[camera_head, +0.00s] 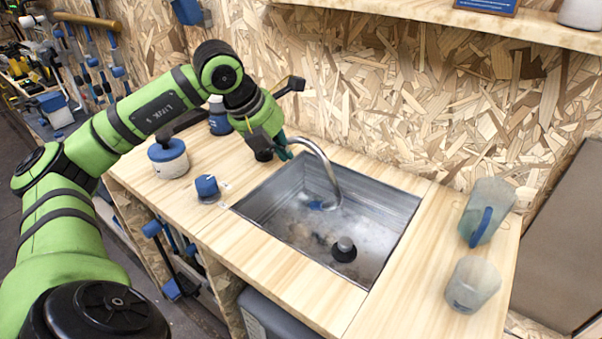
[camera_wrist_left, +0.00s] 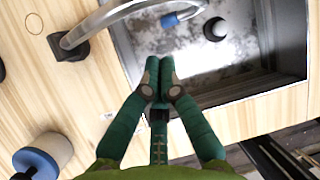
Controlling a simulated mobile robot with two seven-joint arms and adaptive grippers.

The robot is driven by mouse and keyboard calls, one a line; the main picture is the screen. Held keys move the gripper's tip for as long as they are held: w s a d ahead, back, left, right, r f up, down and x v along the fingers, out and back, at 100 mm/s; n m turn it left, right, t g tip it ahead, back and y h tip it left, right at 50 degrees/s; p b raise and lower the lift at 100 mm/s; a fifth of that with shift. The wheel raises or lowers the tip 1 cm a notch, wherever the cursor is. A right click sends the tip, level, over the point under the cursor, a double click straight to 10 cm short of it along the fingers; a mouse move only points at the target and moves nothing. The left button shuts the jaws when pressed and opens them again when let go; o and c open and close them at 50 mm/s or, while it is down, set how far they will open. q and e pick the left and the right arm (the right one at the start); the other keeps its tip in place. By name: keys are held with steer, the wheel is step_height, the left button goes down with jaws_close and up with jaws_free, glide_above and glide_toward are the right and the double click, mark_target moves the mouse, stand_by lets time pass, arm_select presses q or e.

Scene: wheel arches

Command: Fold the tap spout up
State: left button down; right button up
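The tap spout (camera_head: 323,160) is a curved silver pipe arching over the steel sink (camera_head: 385,212). My right gripper is out of view.
A blue knob (camera_head: 207,186) and a blue-topped jar (camera_head: 169,158) stand left of the sink. A clear jug with a blue handle (camera_head: 487,211) and a cup (camera_head: 472,284) stand right. A dark plug (camera_head: 344,249) is in the basin. The chipboard wall closes the back.

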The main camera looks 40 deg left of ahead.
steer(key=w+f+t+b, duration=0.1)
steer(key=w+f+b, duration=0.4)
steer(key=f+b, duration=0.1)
arm_select(q)
steer(key=w+f+p, duration=0.1)
steer(key=p, duration=0.3)
steer(key=w+f+m+t+p, duration=0.1)
steer(key=w+p, duration=0.1)
steer(key=p, duration=0.2)
steer(key=w+f+t+y+p, duration=0.1)
steer(key=p, duration=0.3)
steer(key=shift+w+d+m+p, duration=0.3)
steer(key=shift+d+p, duration=0.05)
steer(key=shift+p, duration=0.05)
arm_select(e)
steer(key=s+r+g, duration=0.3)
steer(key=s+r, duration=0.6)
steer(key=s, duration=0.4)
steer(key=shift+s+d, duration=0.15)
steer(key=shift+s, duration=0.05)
